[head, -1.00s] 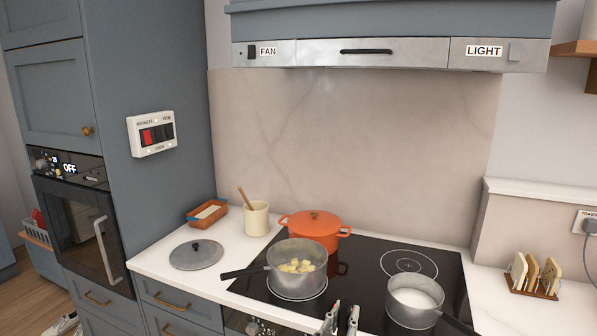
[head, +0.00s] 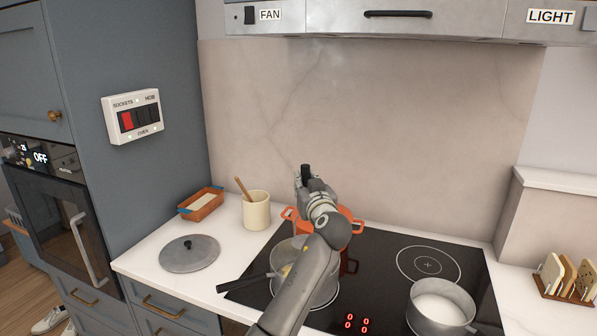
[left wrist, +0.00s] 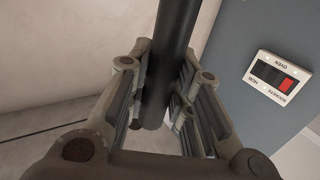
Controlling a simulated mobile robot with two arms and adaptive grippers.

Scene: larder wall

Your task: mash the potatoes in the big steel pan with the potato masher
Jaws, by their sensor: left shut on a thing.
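The big steel pan (head: 277,284) stands on the hob with its dark handle to the left. Pale yellow potato pieces (head: 285,270) show inside it; my left arm covers much of the pan. My left gripper (head: 307,186) is beyond and above the pan, in front of the orange pot. It is shut on a black, round handle (head: 306,172), which looks like the masher's. In the left wrist view the handle (left wrist: 175,40) runs between the fingers (left wrist: 158,105). The masher's head is not visible. My right gripper is not in view.
An orange pot (head: 345,220) stands behind the pan. A smaller steel saucepan (head: 440,306) with white contents is at front right. A lid (head: 189,254), utensil crock (head: 257,211) and terracotta dish (head: 201,203) are on the left counter. The back right ring (head: 428,264) is free.

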